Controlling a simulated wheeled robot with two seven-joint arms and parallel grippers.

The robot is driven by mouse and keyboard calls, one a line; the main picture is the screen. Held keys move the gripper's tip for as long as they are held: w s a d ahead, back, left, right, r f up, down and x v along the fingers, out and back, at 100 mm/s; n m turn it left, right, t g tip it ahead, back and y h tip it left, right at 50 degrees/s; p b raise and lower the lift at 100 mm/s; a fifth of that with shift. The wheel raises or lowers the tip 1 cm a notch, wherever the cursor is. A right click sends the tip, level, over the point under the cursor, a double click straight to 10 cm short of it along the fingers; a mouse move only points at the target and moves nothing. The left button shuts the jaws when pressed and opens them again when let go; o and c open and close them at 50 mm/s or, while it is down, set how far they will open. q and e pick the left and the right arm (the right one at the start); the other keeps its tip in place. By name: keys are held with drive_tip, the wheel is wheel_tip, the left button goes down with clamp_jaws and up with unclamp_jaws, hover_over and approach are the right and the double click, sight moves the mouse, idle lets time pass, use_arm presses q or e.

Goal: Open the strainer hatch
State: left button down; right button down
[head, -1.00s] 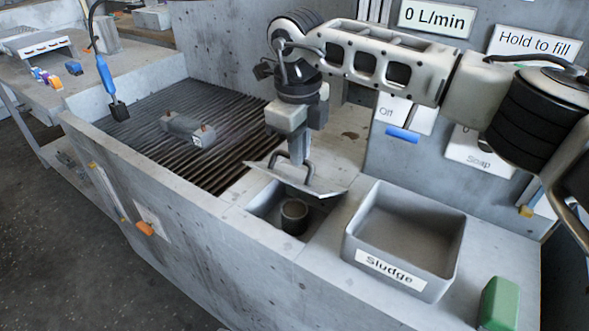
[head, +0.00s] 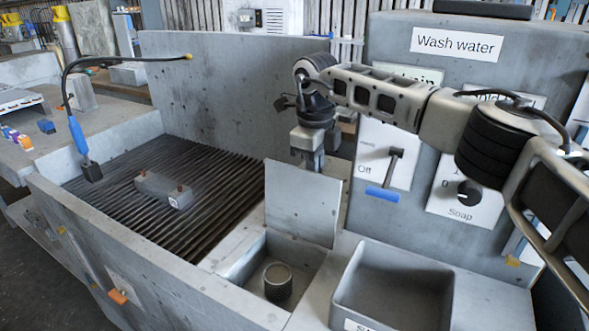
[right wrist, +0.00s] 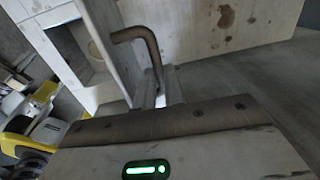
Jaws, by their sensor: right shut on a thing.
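The strainer hatch (head: 302,204) is a flat grey plate standing about upright at the back edge of a square pit (head: 240,265). A round strainer cup (head: 277,281) sits exposed in the pit. My right gripper (head: 312,163) is behind the top of the hatch, its fingertips partly hidden by the plate in the head view. In the right wrist view, my right gripper's fingers (right wrist: 158,90) are shut on the bent metal hatch handle (right wrist: 143,42). My left gripper is not in view.
A grey sludge bin (head: 395,290) stands right of the pit. A slatted grate (head: 215,185) with a grey housing (head: 163,188) on it lies to the left. Behind are a lever with a blue handle (head: 383,194) and a soap knob (head: 469,193). A blue hose nozzle (head: 78,135) hangs at left.

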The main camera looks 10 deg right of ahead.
drive_tip(key=shift+w+d+f, duration=0.45)
drive_tip(key=shift+d+f, duration=0.05)
drive_tip(key=shift+f, duration=0.3)
drive_tip(key=c, duration=1.5)
unclamp_jaws()
drive_tip(key=shift+w, duration=0.1)
drive_tip(key=shift+r, duration=0.1)
drive_tip(key=r, duration=1.6)
drive_tip(key=shift+s+a, duration=0.35)
